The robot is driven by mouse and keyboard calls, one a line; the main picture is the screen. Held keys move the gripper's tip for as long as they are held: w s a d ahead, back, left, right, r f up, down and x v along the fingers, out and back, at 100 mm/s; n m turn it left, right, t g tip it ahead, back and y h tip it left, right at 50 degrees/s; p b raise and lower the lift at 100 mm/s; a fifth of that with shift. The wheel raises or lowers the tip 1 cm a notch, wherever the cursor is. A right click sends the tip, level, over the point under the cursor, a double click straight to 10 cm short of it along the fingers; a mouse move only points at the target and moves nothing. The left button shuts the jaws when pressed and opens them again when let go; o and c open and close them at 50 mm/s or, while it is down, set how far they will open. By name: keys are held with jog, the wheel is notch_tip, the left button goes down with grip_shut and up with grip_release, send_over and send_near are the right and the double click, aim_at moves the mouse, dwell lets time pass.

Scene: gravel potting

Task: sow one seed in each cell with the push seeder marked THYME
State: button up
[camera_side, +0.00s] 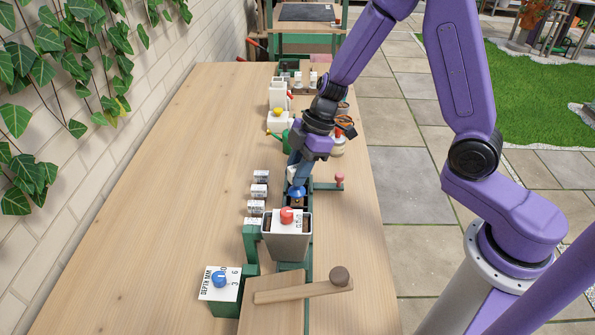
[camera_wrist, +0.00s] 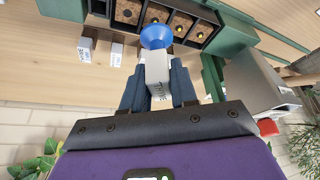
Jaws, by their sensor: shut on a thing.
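My gripper (camera_wrist: 157,80) is shut on a white push seeder (camera_wrist: 156,68) with a wide blue end (camera_wrist: 157,36). Dark print runs down the seeder's side, too small to read surely. In the side view the gripper (camera_side: 296,174) is over the green rail, behind the grey hopper, with the blue end (camera_side: 297,192) below it. In the wrist view the blue end overlaps a row of dark cells (camera_wrist: 154,15). A brown round mark shows in one cell, and small yellow spots show in cells to the right. The blue end hides part of the row.
Several white labelled blocks (camera_side: 259,191) stand left of the rail. A grey hopper (camera_side: 287,240) with a red knob stands in front of my gripper. A depth box (camera_side: 220,283) with a blue knob and a wooden lever (camera_side: 305,291) are nearer. The bench's left side is clear.

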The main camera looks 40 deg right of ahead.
jog(key=shift+w+d+f, duration=0.45)
jog(key=shift+w+d, duration=0.2)
jog(key=shift+d, duration=0.05)
jog(key=shift+w+d+f, duration=0.4)
jog(key=shift+w+d, duration=0.25)
jog(key=shift+d, duration=0.05)
jog(key=shift+f, duration=0.7)
dwell(1.0)
jog(key=shift+r, duration=0.1)
jog(key=shift+r, duration=1.45)
